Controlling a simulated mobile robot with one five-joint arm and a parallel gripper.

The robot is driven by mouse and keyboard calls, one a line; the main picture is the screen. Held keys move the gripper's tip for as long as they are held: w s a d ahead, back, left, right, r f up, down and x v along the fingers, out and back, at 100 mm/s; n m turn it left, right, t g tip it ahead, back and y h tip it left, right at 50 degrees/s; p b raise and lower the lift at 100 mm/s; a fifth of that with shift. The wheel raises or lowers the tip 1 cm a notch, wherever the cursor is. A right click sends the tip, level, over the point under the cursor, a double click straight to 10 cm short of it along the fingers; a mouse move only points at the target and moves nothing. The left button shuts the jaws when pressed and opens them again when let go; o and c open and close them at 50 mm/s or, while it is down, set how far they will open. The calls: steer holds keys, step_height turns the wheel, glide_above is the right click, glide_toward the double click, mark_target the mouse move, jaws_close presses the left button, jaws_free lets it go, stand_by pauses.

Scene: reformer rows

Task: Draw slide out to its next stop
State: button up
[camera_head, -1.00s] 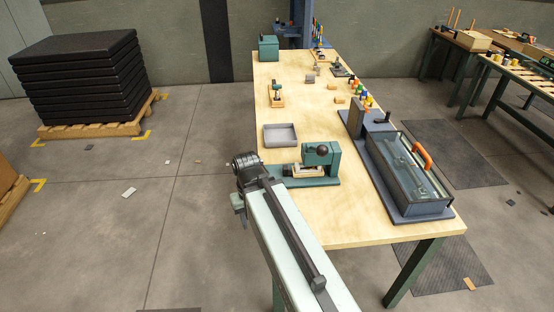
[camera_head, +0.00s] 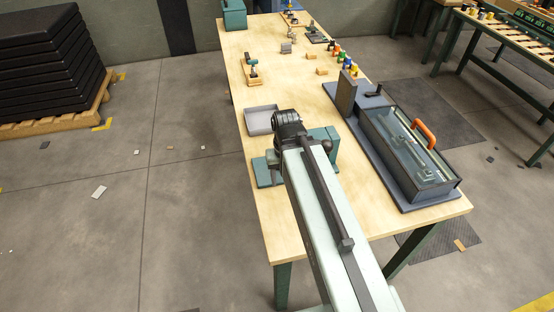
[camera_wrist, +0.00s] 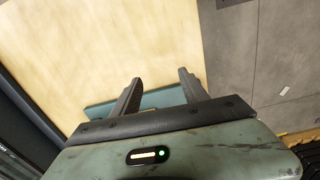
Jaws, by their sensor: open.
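The teal fixture (camera_head: 331,136) stands near the front of the wooden table, on a teal base plate (camera_head: 264,173). My arm covers most of it in the head view, and its slide is hidden there. Part of a dark ball knob (camera_head: 327,146) shows beside my arm. In the wrist view, my gripper (camera_wrist: 158,80) is open, with its two dark fingers apart. A strip of teal plate (camera_wrist: 165,97) shows between and beside the fingers. I see nothing held, and I cannot tell the height of the fingers above the plate.
A grey tray (camera_head: 260,120) lies just behind the fixture. A dark blue machine with a clear-covered box (camera_head: 408,160) and orange handle (camera_head: 425,134) fills the table's right side. Small coloured pegs (camera_head: 345,60) and blocks stand farther back. Bare wood (camera_head: 290,225) lies in front.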

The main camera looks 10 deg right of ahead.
steer(key=w+m, duration=0.4)
steer(key=m, duration=0.1)
steer(key=w+m, duration=0.5)
steer(key=m, duration=0.1)
steer(key=w+d+m, duration=0.1)
steer(key=w+m, duration=0.4)
steer(key=shift+d+r, duration=0.1)
steer(key=shift+r, duration=0.15)
steer(key=shift+w+m, duration=0.2)
steer(key=shift+m, duration=0.6)
step_height(320, 180, down, 8)
steer(key=b, duration=0.7)
steer(key=shift+s+r, duration=0.1)
jaws_close()
